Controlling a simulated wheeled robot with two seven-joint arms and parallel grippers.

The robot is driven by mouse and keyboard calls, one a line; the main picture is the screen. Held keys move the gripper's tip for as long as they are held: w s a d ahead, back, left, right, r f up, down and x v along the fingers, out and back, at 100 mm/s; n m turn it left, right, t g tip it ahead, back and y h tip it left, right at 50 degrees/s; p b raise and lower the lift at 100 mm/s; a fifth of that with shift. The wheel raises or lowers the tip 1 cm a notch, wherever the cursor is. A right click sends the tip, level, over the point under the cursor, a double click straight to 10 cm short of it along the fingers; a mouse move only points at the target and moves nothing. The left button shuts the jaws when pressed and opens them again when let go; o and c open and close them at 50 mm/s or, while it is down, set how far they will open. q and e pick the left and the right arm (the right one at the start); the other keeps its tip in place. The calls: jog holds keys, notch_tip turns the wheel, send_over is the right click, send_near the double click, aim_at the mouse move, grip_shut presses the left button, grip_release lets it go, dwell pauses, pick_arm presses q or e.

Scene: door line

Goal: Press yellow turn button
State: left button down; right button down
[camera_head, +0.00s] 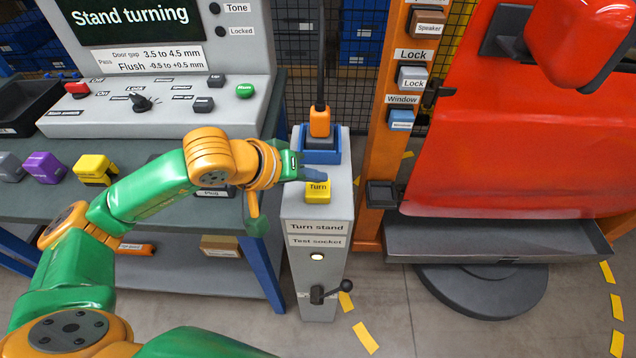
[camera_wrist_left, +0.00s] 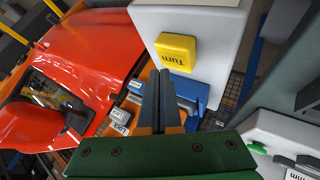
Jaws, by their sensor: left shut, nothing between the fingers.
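The yellow Turn button (camera_head: 317,191) is on the sloped top of the grey turn stand (camera_head: 316,262). It also shows in the left wrist view (camera_wrist_left: 177,52), near the top centre. My left gripper (camera_head: 318,174) is shut and empty. In the head view its fingertips are just behind and above the yellow button; in the left wrist view the shut fingers (camera_wrist_left: 163,80) point just below the button. I cannot tell whether they touch it. The display (camera_head: 128,17) reads "Stand turning". My right gripper is not in view.
A blue socket with an orange plug (camera_head: 320,122) and upright cable stands behind the button. The red door (camera_head: 530,120) hangs to the right over a grey tray (camera_head: 490,240). A console (camera_head: 150,105) and coloured blocks (camera_head: 45,167) are on the left bench.

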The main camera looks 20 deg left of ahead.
aim_at(314, 191)
pick_arm(q)
jog(key=shift+r+p, duration=1.6)
jog(key=shift+r, duration=0.9)
